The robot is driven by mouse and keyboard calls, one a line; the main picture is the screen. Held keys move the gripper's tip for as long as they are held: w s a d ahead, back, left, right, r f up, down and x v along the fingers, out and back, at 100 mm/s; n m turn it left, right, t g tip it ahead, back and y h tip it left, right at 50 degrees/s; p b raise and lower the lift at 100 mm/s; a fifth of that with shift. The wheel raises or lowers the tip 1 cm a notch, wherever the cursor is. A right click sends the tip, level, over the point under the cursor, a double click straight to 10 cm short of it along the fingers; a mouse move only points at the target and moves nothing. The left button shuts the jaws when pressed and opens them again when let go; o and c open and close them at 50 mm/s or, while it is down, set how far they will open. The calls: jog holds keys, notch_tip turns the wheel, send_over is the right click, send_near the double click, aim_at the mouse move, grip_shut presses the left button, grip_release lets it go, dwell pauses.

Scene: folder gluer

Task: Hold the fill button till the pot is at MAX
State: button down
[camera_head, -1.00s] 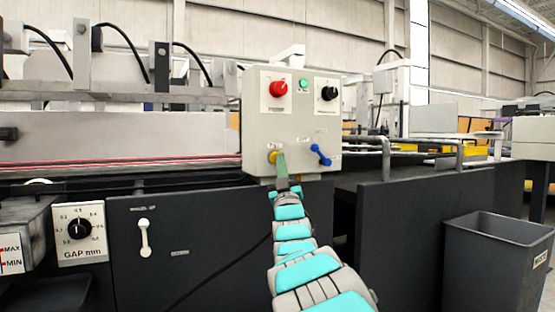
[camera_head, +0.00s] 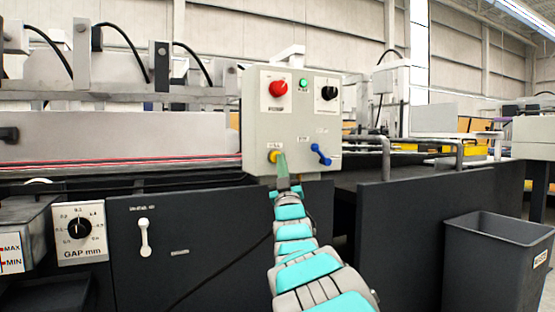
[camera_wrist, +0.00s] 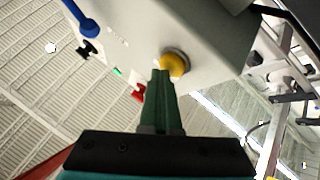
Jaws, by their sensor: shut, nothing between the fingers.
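The yellow fill button (camera_head: 273,157) is at the lower left of the grey control box (camera_head: 262,130). It also shows in the wrist view (camera_wrist: 176,63). My gripper (camera_head: 282,158) is shut and empty, its green fingertips right at the button. In the wrist view the fingertips (camera_wrist: 160,74) overlap the button's lower left edge; I cannot tell whether it is pressed in. The pot (camera_head: 12,245) is at the far left, partly cut off, with a white label marked MAX and MIN. The level inside it is too small to read.
The box also carries a red knob (camera_head: 278,88), a green button (camera_head: 303,84), a black knob (camera_head: 328,92) and a blue lever (camera_head: 320,154). A gap dial (camera_head: 79,229) and white handle (camera_head: 144,238) are on the dark front. A grey bin (camera_head: 495,265) stands right.

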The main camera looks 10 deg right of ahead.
jog(key=shift+s+d+f+b, duration=0.1)
jog(key=shift+s+d+b, duration=0.2)
jog(key=shift+s, duration=0.4)
jog(key=s, duration=0.2)
jog(key=s+d+b, duration=0.1)
jog(key=s, duration=0.2)
jog(key=shift+d+b, duration=0.2)
jog(key=shift+b, duration=0.1)
jog(key=shift+w+d, duration=0.1)
